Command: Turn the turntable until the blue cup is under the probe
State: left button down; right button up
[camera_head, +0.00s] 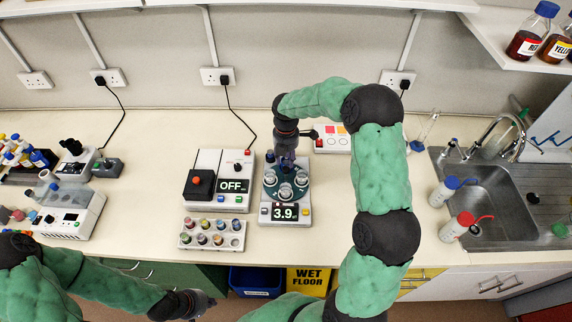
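The turntable (271,191) is a round dark teal disc on a light device whose display reads 3.9 (285,212). Several small clear cups (285,190) stand on it. I cannot tell which of them is blue. My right gripper (287,161) points down at the far side of the turntable and hides part of it. Its fingers are too small and dark to tell open from shut, or whether they touch the turntable. I cannot make out the probe. My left gripper (204,303) is low in front of the bench, away from the turntable; its fingers are unclear.
A box reading OFF (208,160) with a red button stands left of the turntable, behind a rack (185,240) of colored vials. A white panel (330,144) is behind right. The sink (490,215) and wash bottles (457,227) are right. Bare counter lies left of the box.

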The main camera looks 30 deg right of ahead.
notch_tip(320, 180, up, 7)
dwell(0.3)
jog(key=shift+r, duration=0.1)
dwell(0.4)
